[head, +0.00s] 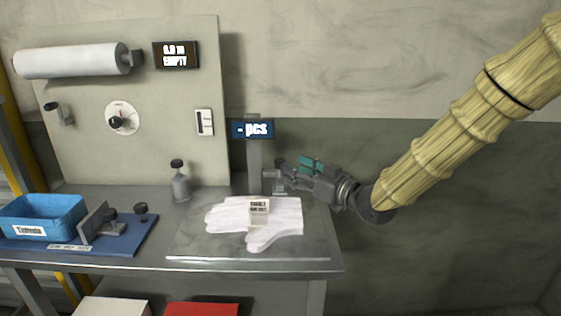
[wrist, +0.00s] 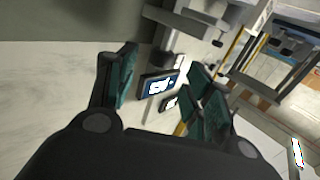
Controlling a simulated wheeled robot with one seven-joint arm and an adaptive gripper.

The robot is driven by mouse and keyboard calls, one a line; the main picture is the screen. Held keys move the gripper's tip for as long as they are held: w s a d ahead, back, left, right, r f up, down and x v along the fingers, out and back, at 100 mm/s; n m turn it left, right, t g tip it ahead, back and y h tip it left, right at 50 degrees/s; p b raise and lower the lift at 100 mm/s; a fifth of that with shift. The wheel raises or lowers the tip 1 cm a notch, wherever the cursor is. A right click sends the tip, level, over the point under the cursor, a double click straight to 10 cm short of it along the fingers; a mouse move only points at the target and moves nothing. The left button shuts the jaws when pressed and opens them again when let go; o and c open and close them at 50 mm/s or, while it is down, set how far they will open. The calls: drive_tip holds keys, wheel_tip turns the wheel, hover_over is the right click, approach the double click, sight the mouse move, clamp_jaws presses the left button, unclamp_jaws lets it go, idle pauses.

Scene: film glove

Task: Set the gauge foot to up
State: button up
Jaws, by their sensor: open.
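The gauge appears to be the grey post (head: 254,170) at the back of the bench, with a blue display (head: 252,129) reading "- pcs". A small grey bracket (head: 271,182) is beside the post. A pale labelled block (head: 259,212) rests on white gloves (head: 285,217) in front; I cannot tell whether it is the gauge foot. My gripper (head: 284,174) is open just right of the post, near the bracket; contact cannot be told. In the wrist view, the open jaws (wrist: 163,88) show teal pads with the display (wrist: 158,86) beyond them. Nothing is held.
A blue bin (head: 42,213) and a blue fixture board (head: 135,236) are at the left. The back panel (head: 80,125) carries a film roll (head: 70,61), a dial (head: 122,118) and a switch (head: 204,122). Free space lies right of the bench.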

sight(280, 160)
drive_tip(key=x, duration=0.6)
drive_tip(key=shift+w+a, duration=0.15)
drive_tip(key=shift+a, duration=0.15)
drive_tip(key=shift+r+p, duration=0.1)
drive_tip(key=shift+p, duration=0.2)
clamp_jaws()
